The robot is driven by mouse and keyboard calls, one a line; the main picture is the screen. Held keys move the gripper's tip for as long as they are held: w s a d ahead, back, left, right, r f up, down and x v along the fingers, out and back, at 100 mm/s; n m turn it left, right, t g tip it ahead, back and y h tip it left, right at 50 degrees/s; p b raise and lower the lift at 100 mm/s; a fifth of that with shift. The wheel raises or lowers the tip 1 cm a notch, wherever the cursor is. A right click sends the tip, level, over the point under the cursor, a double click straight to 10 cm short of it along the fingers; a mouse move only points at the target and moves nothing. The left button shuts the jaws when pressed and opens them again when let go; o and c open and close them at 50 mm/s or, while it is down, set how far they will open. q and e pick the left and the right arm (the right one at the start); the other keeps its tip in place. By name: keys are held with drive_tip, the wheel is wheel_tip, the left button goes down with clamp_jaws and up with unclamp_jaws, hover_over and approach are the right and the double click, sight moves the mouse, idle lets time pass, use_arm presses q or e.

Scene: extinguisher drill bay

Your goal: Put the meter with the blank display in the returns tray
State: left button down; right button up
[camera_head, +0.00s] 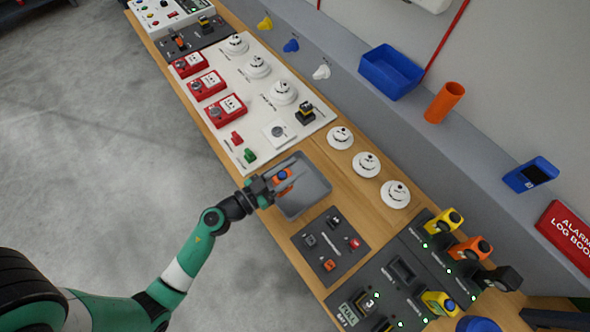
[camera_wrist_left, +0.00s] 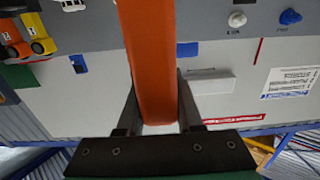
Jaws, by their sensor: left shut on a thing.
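My left gripper (camera_head: 280,183) is over the near-left part of a grey tray (camera_head: 318,193) in the head view. It is shut on an orange meter (camera_head: 285,175), which has a blue spot on top. In the left wrist view, the orange body (camera_wrist_left: 152,65) stands between the two fingers. The meter's display does not show, and I cannot tell whether it touches the tray floor. More meters stand in a dark dock at lower right: a yellow one (camera_head: 445,221), an orange one (camera_head: 471,249), a black one (camera_head: 499,279) and another yellow one (camera_head: 439,303). Their displays are too small to read.
A white board (camera_head: 255,125) with red call points and detectors lies beyond the tray. Several white detectors (camera_head: 366,164) sit to its right. A dark switch panel (camera_head: 331,245) lies nearer. A blue bin (camera_head: 391,72), orange cup (camera_head: 445,102) and blue device (camera_head: 531,175) are on the back ledge.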

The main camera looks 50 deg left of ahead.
use_arm(q)
drive_tip(key=shift+w+a+f, duration=0.15)
drive_tip(key=shift+w+f, duration=0.35)
drive_tip(key=shift+f, duration=0.1)
use_arm(e)
drive_tip(key=shift+f, duration=0.55)
use_arm(q)
drive_tip(key=f+b, duration=0.2)
drive_tip(key=b, duration=0.1)
drive_tip(key=f+b, duration=0.1)
drive_tip(key=f, duration=0.1)
drive_tip(key=shift+w+a, duration=0.1)
drive_tip(key=shift+w, duration=0.25)
drive_tip(key=shift+s+b, duration=0.1)
drive_tip(key=shift+b, duration=0.25)
drive_tip(key=c, duration=0.6)
unclamp_jaws()
use_arm(e)
wheel_tip(320, 180, down, 4)
drive_tip(key=shift+f, duration=0.1)
use_arm(q)
drive_tip(key=shift+o, duration=0.2)
